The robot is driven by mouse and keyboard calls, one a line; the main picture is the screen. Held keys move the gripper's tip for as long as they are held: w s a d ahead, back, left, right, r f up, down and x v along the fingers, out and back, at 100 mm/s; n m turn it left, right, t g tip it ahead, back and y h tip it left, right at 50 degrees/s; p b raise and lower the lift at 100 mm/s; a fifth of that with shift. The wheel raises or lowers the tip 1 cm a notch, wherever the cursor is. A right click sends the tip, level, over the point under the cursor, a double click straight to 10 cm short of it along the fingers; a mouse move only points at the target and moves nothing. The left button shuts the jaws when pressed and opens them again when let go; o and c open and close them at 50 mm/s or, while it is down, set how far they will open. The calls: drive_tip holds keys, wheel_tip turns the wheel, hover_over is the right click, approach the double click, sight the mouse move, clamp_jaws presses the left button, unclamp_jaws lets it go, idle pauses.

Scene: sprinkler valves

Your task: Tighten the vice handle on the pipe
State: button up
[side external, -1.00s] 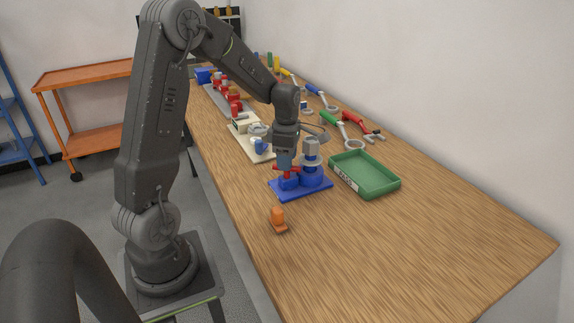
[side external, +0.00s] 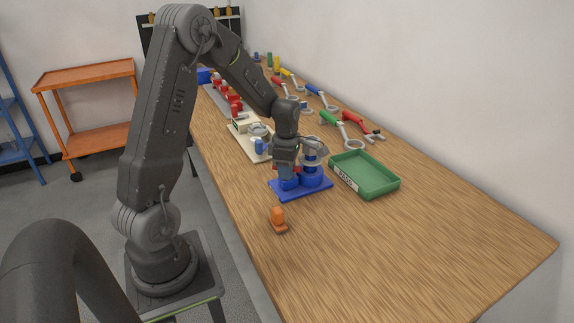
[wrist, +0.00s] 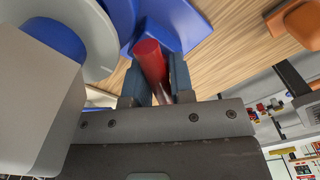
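The blue vice (side external: 312,182) stands on a blue base plate (side external: 303,191) on the bench. A grey pipe part with a round flange (side external: 312,145) stands upright in it, partly behind my gripper. My gripper (side external: 288,180) points down at the left side of the vice and hides most of the handle there. In the wrist view the red handle (wrist: 151,62) lies between the two fingers of my gripper (wrist: 157,78). The fingers flank it closely; whether they press on it I cannot tell. The grey flange (wrist: 95,40) and blue vice body (wrist: 165,20) are beside the fingers.
A green tray (side external: 390,185) stands just right of the vice. A small orange part (side external: 278,218) lies in front. A cream board (side external: 242,143) with fittings is behind left. Wrenches (side external: 350,140) lie along the wall side. The bench's near right is clear.

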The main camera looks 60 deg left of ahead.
clamp_jaws()
drive_tip(key=m, duration=0.3)
drive_tip(key=o, duration=0.5)
unclamp_jaws()
drive_tip(key=shift+o, duration=0.2)
drive_tip(key=shift+r, duration=3.05)
drive_tip(key=shift+m, duration=0.3)
